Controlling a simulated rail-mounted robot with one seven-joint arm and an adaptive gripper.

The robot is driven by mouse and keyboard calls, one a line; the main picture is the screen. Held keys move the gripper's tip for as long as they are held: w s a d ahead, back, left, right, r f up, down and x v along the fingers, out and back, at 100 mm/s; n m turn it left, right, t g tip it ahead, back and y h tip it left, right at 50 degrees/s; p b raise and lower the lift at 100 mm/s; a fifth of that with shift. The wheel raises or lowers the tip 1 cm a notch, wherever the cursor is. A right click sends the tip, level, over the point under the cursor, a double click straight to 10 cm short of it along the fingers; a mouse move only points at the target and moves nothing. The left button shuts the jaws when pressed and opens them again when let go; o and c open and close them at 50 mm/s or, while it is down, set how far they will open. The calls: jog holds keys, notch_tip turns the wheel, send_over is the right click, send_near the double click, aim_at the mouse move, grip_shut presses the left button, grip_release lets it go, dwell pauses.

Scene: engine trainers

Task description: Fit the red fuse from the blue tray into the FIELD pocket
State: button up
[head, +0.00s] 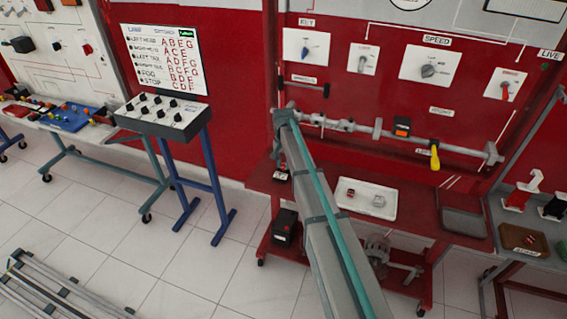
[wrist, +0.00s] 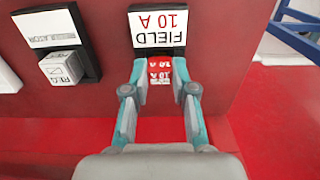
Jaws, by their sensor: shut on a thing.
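My gripper (wrist: 160,74) points at the red panel, its two fingers shut on the red fuse (wrist: 160,68), which reads 10 A. The fuse is just below the FIELD 10 A label (wrist: 158,28), which looks upside down in the wrist view, on a black holder. The FIELD pocket itself is hidden behind the fuse and fingertips; I cannot tell whether the fuse is inside it or only in front. The blue tray (head: 62,122), with several coloured pieces, lies on the far-left table in the head view. My gripper cannot be made out in the head view.
A neighbouring black holder with a REGULATOR label (wrist: 50,30) and a white block (wrist: 62,68) is left of the fingers. A white tray (head: 385,208) holds two small parts on the red bench (head: 420,225). A lamp switch box (head: 160,115) stands left of my arm.

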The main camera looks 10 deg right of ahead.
jog(key=shift+f, duration=0.45)
dwell(0.4)
jog(key=o, duration=1.4)
jog(key=shift+c, duration=0.2)
jog(key=shift+r, duration=0.15)
jog(key=shift+r+p, duration=1.7)
jog(key=shift+r, duration=2.2)
